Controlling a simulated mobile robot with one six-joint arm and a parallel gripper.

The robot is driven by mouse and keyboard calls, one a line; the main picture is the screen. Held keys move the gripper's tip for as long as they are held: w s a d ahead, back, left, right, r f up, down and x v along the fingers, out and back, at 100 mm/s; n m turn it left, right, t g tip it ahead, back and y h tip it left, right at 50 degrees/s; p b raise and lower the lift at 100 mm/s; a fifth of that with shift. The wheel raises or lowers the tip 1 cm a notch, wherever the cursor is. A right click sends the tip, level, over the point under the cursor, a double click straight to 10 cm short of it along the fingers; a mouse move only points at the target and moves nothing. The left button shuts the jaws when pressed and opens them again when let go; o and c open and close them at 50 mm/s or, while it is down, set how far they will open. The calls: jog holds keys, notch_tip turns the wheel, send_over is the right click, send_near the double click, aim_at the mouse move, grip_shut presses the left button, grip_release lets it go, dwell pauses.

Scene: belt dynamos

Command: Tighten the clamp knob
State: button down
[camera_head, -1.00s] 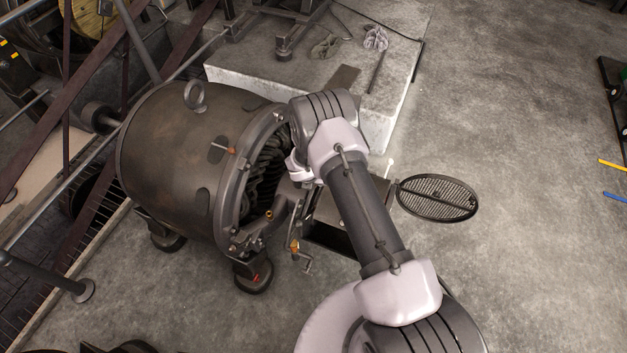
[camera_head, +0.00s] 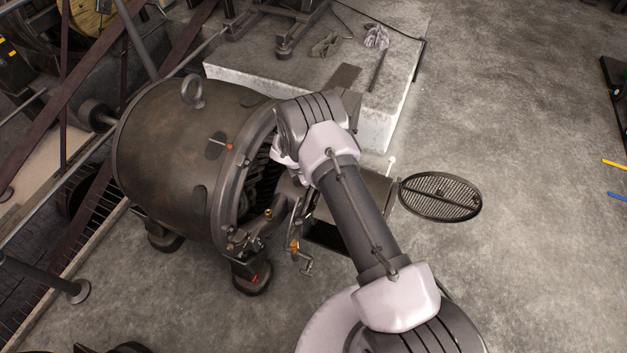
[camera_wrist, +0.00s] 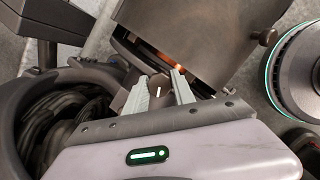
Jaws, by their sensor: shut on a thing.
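The belt dynamo (camera_head: 165,150) is a big dark drum lying on its side, its ring-shaped end open towards my arm. In the wrist view my gripper (camera_wrist: 162,88) has its two pale ribbed fingers on either side of a small dark brown piece with a white mark, which looks like the clamp knob (camera_wrist: 157,95). The fingers are shut on it. The piece is partly covered by the fingers, so its full shape does not show. In the head view my wrist hides the fingers and the knob.
Dark windings (camera_wrist: 50,115) fill the open end at left in the wrist view. A grey metal box (camera_wrist: 200,35) stands close beyond the fingers. In the head view a round grille (camera_head: 440,197) sticks out right of my arm.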

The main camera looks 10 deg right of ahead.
jog(key=shift+m+g+b, duration=0.5)
jog(key=shift+m+b, duration=0.5)
jog(key=shift+m, duration=1.3)
jog(key=c, duration=1.4)
grip_release()
jog(key=shift+o, duration=0.2)
jog(key=p+v, duration=0.7)
jog(key=v, duration=1)
jog(key=shift+r, duration=0.2)
